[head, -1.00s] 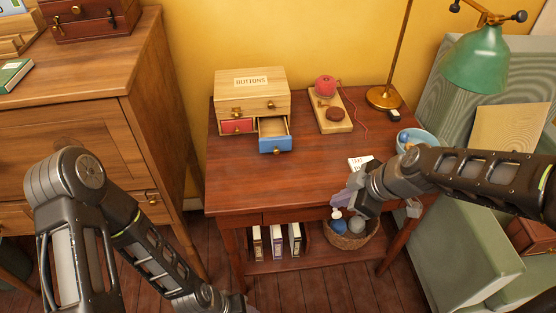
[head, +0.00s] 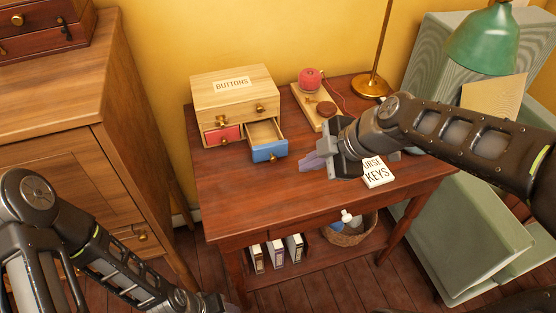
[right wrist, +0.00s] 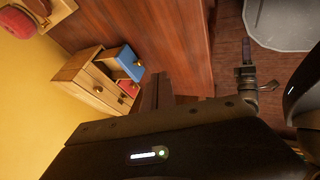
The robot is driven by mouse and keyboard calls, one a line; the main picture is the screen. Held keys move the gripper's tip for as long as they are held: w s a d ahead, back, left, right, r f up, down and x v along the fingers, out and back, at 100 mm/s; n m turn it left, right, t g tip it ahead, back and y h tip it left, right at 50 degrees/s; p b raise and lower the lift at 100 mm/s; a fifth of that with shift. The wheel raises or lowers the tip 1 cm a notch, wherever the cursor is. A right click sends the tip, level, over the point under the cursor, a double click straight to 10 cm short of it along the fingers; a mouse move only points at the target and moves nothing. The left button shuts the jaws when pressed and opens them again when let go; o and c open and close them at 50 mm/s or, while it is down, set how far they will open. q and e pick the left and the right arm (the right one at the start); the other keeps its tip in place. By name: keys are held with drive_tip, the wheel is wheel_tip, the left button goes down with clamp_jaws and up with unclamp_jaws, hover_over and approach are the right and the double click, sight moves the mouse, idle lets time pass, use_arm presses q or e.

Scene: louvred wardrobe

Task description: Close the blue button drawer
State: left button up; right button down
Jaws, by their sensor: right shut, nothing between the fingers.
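The blue button drawer (head: 269,151) is pulled out of the lower right of the wooden BUTTONS box (head: 235,96). Its empty inside shows, and it has a brass knob. In the right wrist view the blue drawer (right wrist: 129,66) also stands out from the box. My right gripper (head: 312,163) is shut and empty above the table, a short way right of the blue drawer and apart from it. My left arm is at the lower left of the head view; its gripper fingers cannot be made out there.
The red drawer (head: 222,135) beside the blue one is nearly flush. The table front is clear. A lamp (head: 372,85) stands at the back.

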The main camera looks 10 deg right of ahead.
sight(271, 143)
drive_tip(key=x, duration=0.9)
drive_tip(key=w, duration=0.2)
drive_tip(key=w+p, duration=0.1)
drive_tip(key=shift+w+a+f, duration=0.1)
drive_tip(key=shift+a+f, duration=0.15)
drive_tip(key=shift+a, duration=0.05)
drive_tip(key=shift+w+f, duration=0.1)
drive_tip(key=shift+w, duration=0.5)
use_arm(q)
drive_tip(key=shift+r, duration=0.55)
use_arm(e)
drive_tip(key=w, duration=0.2)
drive_tip(key=w+b, duration=0.1)
drive_tip(key=w, duration=0.1)
drive_tip(key=w+b, duration=0.1)
drive_tip(key=w, duration=0.2)
drive_tip(key=shift+w+a+f, duration=0.1)
drive_tip(key=shift+a+f, duration=0.05)
drive_tip(key=shift+a, duration=0.1)
drive_tip(key=w, duration=0.3)
drive_tip(key=shift+b, duration=0.3)
drive_tip(key=shift+w+r, duration=0.2)
use_arm(q)
drive_tip(key=f, duration=0.1)
drive_tip(key=w+f, duration=0.1)
drive_tip(key=shift+w+f, duration=0.3)
use_arm(e)
drive_tip(key=shift+r, duration=0.1)
